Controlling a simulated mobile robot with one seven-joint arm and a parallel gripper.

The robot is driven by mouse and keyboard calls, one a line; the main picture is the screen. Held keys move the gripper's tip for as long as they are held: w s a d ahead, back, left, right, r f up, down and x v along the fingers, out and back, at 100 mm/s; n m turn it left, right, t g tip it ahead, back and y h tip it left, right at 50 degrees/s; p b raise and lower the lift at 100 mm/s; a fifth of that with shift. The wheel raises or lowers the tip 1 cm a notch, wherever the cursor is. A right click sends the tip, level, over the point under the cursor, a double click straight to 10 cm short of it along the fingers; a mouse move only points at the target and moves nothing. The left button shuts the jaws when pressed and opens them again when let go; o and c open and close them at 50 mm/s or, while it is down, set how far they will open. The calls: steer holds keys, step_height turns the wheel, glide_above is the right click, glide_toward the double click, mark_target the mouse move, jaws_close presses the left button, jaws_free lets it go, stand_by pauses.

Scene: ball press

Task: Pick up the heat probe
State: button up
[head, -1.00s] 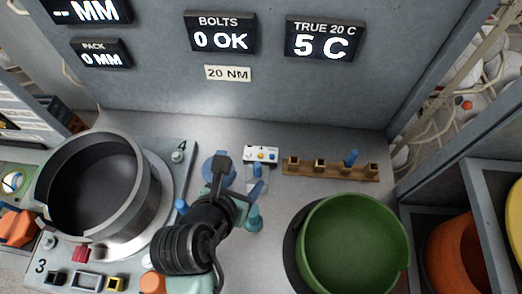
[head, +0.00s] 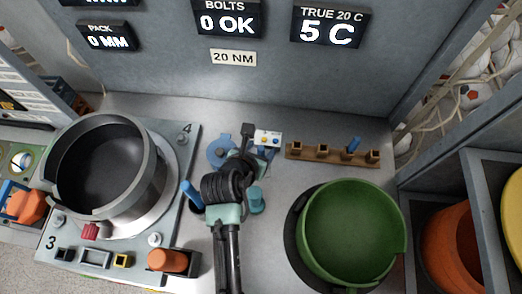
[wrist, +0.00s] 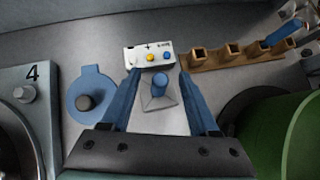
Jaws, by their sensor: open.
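A blue-topped upright peg (wrist: 160,82) stands on a small grey tapered base (wrist: 158,102). It may be the heat probe, but no label shows this. My gripper (wrist: 158,74) is open, its two blue fingers spread on either side of the peg in the wrist view, with nothing held. Whether the fingers are level with the peg or above it I cannot tell. In the head view my wrist hides most of the peg. A second blue stick stands in a brown rack (head: 333,154), seen at the rack's right part (head: 353,144).
A white box with coloured buttons (head: 266,140) sits just behind the peg. A blue round plate with a dark knob (wrist: 93,96) lies to the left. The large grey pot (head: 150,185) is at left, the green bowl (head: 350,235) at right.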

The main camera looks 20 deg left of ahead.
steer(key=shift+w+f, duration=0.35)
steer(key=shift+f, duration=0.05)
jaws_close()
step_height(320, 180, up, 10)
steer(key=shift+r+b, duration=0.1)
steer(key=shift+b, duration=0.2)
stand_by(0.4)
